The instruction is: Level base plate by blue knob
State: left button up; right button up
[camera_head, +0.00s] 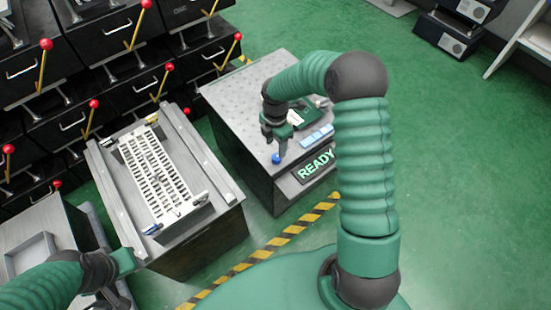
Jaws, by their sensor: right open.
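The base plate (160,172), a pale slotted plate, lies on a dark workbench with metal rails at left centre. I cannot tell whether it is level. A blue knob (276,158) sits near the front left edge of the grey perforated table at centre. My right gripper (276,148) points down right above the blue knob, its fingers open and close to it. Whether the fingers are around the knob I cannot tell. A small blue part (152,229) shows at the base plate's near left corner. My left gripper (132,262) is by the workbench's near left edge; its fingers are unclear.
A READY sign (316,163) is on the table's front. Light blue blocks (317,136) and a green board (302,112) lie on the table. Black cabinets with red-tipped levers (43,65) fill the upper left. Yellow-black floor tape (285,236) crosses the front. Green floor is free at right.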

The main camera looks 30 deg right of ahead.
aim_at(276, 157)
notch_tip(276, 157, down, 6)
jog(key=shift+d+f+b, duration=0.1)
jog(key=shift+b, duration=0.75)
grip_shut()
